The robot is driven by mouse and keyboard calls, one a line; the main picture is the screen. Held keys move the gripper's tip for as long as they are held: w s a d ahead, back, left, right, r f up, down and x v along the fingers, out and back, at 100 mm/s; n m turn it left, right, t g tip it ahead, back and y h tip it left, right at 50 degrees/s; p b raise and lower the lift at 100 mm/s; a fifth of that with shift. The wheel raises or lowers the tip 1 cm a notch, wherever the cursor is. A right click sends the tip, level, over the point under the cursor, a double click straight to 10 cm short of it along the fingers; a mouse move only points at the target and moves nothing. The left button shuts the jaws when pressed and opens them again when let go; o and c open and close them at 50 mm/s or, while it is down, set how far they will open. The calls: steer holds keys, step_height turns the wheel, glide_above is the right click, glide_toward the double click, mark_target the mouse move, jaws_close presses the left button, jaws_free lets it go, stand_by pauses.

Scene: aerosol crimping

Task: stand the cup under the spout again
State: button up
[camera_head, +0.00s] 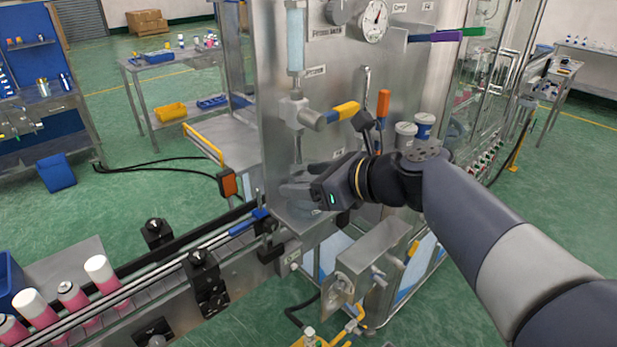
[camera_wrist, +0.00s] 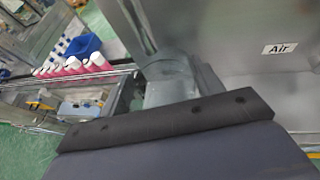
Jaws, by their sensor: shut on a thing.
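The spout (camera_head: 297,148) is a thin metal pipe. It hangs down the panel's front below a valve with a yellow handle (camera_head: 346,110). My gripper (camera_head: 300,188) is at the spout's lower end, close to the panel. It is shut on the cup, which is mostly hidden by the gripper in the head view. In the wrist view a pale, translucent cup (camera_wrist: 170,88) shows just beyond the dark gripper edge. The pipe (camera_wrist: 139,25) comes down just above it. I cannot tell whether the cup touches what is under it.
A steel panel (camera_head: 275,95) with gauges and an orange handle (camera_head: 384,103) stands behind my gripper. A conveyor (camera_head: 235,262) runs at lower left, carrying several pink cans (camera_head: 72,296). The wrist view shows an "Air" label (camera_wrist: 280,48) to the right.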

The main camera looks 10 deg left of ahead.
steer(key=o, duration=1.7)
steer(key=shift+o, duration=0.2)
steer(key=b+v, duration=0.1)
steer(key=v, duration=0.9)
steer(key=shift+d+r, duration=0.15)
steer(key=shift+d, duration=0.2)
steer(key=shift+a, duration=0.1)
steer(key=p+x, duration=0.1)
steer(key=x, duration=0.9)
steer(key=shift+a, duration=0.3)
steer(key=shift+r, duration=0.1)
